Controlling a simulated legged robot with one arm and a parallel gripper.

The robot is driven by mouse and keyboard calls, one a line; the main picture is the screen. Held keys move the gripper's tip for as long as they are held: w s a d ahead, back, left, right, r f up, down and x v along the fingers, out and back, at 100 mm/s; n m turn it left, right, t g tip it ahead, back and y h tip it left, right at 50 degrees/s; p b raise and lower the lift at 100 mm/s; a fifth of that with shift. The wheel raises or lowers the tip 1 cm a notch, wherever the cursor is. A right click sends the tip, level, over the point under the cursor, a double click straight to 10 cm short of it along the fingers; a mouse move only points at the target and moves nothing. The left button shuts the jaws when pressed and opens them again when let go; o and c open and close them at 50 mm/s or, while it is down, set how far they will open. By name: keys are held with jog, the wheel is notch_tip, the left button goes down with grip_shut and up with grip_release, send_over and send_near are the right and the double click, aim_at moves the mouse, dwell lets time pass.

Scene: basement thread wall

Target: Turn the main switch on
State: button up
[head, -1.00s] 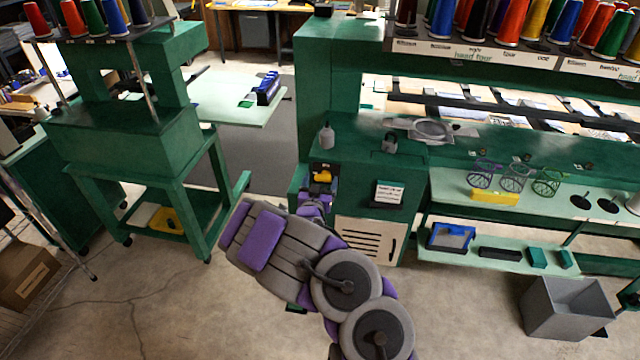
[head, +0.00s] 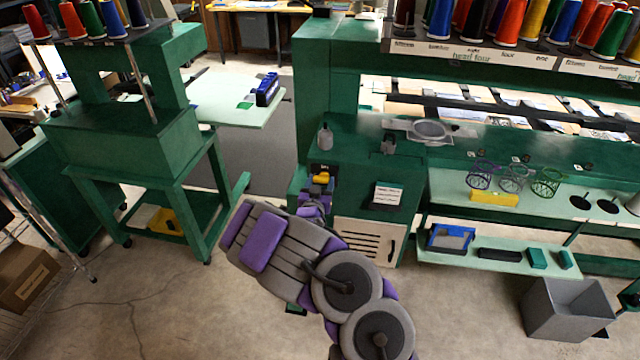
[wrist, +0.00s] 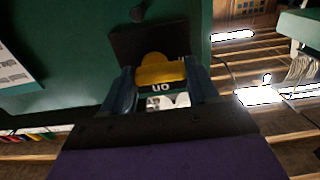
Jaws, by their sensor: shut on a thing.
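The main switch has a yellow handle (wrist: 160,70) on a dark plate (wrist: 140,42) on the green machine. In the wrist view a label by the handle appears upside down and seems to read "ON". My gripper (wrist: 161,76) has its two dark fingers on either side of the yellow handle and is shut on it. In the head view the yellow handle (head: 321,179) shows just above the purple end of my arm, on the left end of the machine. My gripper's fingertips are mostly hidden there by my arm.
A placard (head: 387,194) and a vented panel (head: 366,241) are right of the switch. A bottle (head: 325,138) stands on the ledge above. A grey bin (head: 567,309) stands on the floor at right. A smaller green machine (head: 130,150) is at left, with open floor between.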

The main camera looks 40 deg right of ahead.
jog(key=shift+r+m+p, duration=0.15)
jog(key=shift+m+p, duration=0.15)
jog(key=shift+p, duration=0.1)
jog(key=shift+m+p, duration=0.9)
jog(key=m+p, duration=0.1)
jog(key=m, duration=0.1)
jog(key=shift+r+m+p, duration=0.15)
jog(key=shift+m+p, duration=0.15)
jog(key=shift+p, duration=0.1)
jog(key=m, duration=0.3)
jog(key=shift+m+p, duration=0.3)
jog(key=m+b, duration=0.2)
jog(key=m, duration=0.2)
jog(key=shift+s+d+m, duration=0.1)
jog(key=shift+d+m, duration=0.05)
jog(key=shift+m, duration=0.15)
jog(key=m+b, duration=0.4)
jog(key=b, duration=0.1)
jog(key=shift+s+d+m, duration=0.1)
jog(key=shift+s+m, duration=0.05)
jog(key=shift+m, duration=0.15)
